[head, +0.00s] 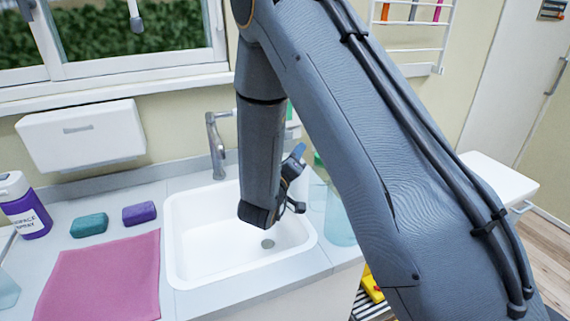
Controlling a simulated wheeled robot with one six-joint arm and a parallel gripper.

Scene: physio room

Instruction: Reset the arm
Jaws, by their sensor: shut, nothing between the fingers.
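My arm reaches from the lower right up and over, then its forearm hangs down above the white sink (185,270). My gripper (300,207) is at the forearm's lower end, over the right half of the sink basin. Only part of it shows, behind the wrist; it is small and dark, and it is shut with nothing held. The fingertips are mostly hidden.
A faucet (216,150) stands just left of my forearm. A pink cloth (105,278), a teal sponge (89,225), a purple sponge (139,213) and a purple spray bottle (24,210) are on the counter. A clear container (340,220) stands right of the sink.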

